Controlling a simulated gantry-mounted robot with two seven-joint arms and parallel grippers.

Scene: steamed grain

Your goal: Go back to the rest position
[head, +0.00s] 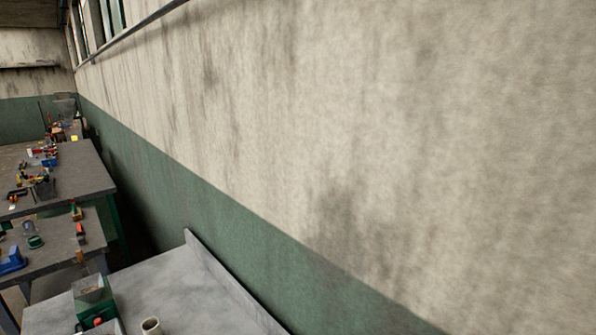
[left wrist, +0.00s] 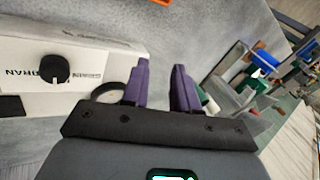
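In the left wrist view my left gripper (left wrist: 160,72) shows two purple fingers standing apart, with only grey surface visible between them. It is open and empty. A white box with a black knob (left wrist: 55,69) and dark lettering lies to the left of the fingers. A dark-rimmed round thing (left wrist: 107,92) shows just left of the left finger, partly hidden by the gripper. Neither gripper shows in the head view, and my right gripper is in no view.
The head view is mostly a stained wall (head: 380,130). Cluttered workbenches (head: 80,176) stand at the left. Blurred items (left wrist: 262,62) lie right of the fingers.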

